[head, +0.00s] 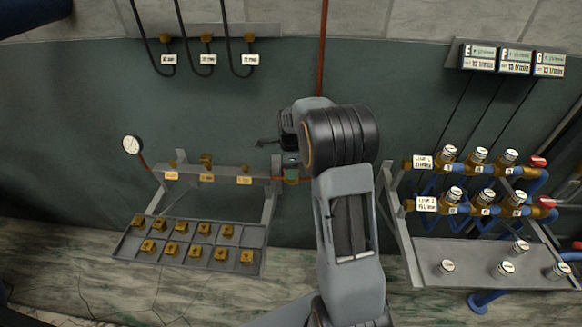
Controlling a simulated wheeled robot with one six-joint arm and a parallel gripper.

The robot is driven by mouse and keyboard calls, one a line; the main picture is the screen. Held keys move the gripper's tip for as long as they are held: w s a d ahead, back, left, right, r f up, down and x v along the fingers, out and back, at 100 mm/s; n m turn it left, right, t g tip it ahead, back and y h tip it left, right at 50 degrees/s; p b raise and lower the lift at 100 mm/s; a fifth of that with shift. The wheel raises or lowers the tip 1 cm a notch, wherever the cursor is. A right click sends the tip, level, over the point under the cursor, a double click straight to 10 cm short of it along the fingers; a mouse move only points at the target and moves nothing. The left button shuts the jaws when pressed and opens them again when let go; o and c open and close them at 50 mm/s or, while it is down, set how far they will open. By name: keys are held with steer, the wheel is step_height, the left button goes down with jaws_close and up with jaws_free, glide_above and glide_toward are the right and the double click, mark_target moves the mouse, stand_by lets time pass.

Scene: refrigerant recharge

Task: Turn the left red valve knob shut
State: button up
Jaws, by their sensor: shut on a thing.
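My gripper (290,158) is shut at the brass valve (291,177) on the copper pipe, just right of the left stand. The left red valve knob is hidden behind my gripper and wrist, so its angle cannot be told. The fingers close around the place just above the valve body, where the knob sits. My arm reaches up from the bottom of the head view and covers the pipe to the right of the valve.
A grey stand with a gauge (132,145) and a tray (190,262) of brass fittings is at left. At right, a rack carries several labelled valves and two red knobs (538,161) over a shelf (470,252). Hoses hang from the upper rail (260,30).

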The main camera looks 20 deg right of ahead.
steer(key=o, duration=0.9)
steer(key=shift+r, duration=0.15)
step_height(320, 180, up, 14)
steer(key=shift+f, duration=0.2)
stand_by(0.6)
